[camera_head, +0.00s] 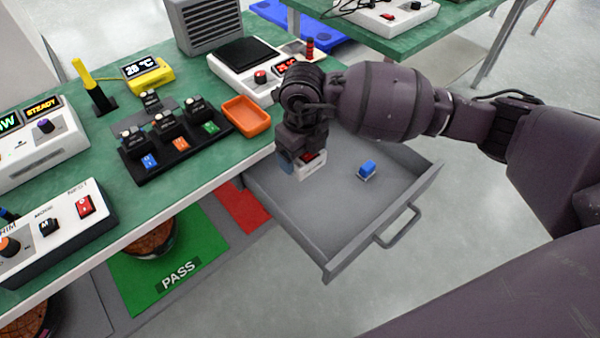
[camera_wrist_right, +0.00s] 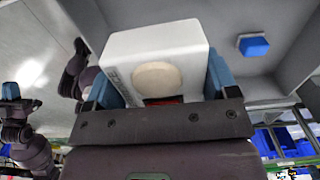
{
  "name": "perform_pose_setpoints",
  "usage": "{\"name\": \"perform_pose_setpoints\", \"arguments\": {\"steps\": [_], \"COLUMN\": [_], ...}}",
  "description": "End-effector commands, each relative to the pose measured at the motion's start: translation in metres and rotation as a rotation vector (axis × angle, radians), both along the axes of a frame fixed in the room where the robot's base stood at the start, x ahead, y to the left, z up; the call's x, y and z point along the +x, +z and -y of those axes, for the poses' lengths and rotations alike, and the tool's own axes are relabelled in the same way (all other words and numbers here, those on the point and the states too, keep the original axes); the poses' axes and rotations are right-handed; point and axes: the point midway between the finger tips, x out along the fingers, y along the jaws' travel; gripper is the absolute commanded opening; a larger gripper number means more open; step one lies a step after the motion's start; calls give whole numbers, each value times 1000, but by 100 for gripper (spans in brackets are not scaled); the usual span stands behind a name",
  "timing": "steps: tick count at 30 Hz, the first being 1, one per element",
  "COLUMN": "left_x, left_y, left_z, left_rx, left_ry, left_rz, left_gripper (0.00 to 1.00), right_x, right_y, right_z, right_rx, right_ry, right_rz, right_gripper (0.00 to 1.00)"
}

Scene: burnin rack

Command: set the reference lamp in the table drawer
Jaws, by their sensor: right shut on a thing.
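The table drawer (camera_head: 300,224) is pulled open under the green-topped table. My right gripper (camera_head: 302,150) points down inside its back left part. It is shut on a small white block with a red part (camera_head: 311,168), seemingly the reference lamp. In the right wrist view this lamp (camera_wrist_right: 190,48) shows a round beige disc on its white face, between the blue fingertips. It is low over the drawer floor; whether it touches the floor I cannot tell. What seems my left gripper (camera_wrist_right: 12,105) shows small at the left of that view, its jaws unclear.
A small blue-topped block (camera_head: 367,168) lies in the drawer, right of the held lamp; it also shows in the wrist view (camera_wrist_right: 254,46). The drawer's front half is clear. An orange tray (camera_head: 247,116), a black rack of modules (camera_head: 175,145) and instruments stand on the table.

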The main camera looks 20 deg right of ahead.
Motion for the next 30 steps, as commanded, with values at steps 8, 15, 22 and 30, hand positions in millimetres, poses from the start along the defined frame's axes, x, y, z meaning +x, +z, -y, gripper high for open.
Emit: {"name": "perform_pose_setpoints", "arguments": {"steps": [8, 15, 22, 30], "left_x": [3, 1, 1, 3], "left_y": [-6, -16, -19, -16], "left_z": [0, 2, 3, 3], "left_rx": [1, -1, 3, 3], "left_ry": [-5, -8, -15, -15], "left_rz": [-4, -20, -20, -13], "left_gripper": [0, 0, 0, 0], "right_x": [0, -1, 0, 1], "right_y": [-22, -54, -79, -76], "right_z": [0, 0, 0, 0], "right_rx": [0, -1, -1, 0], "right_ry": [0, 0, 0, 0], "right_rz": [1, -7, -2, 3], "right_gripper": [52, 52, 52, 52]}}
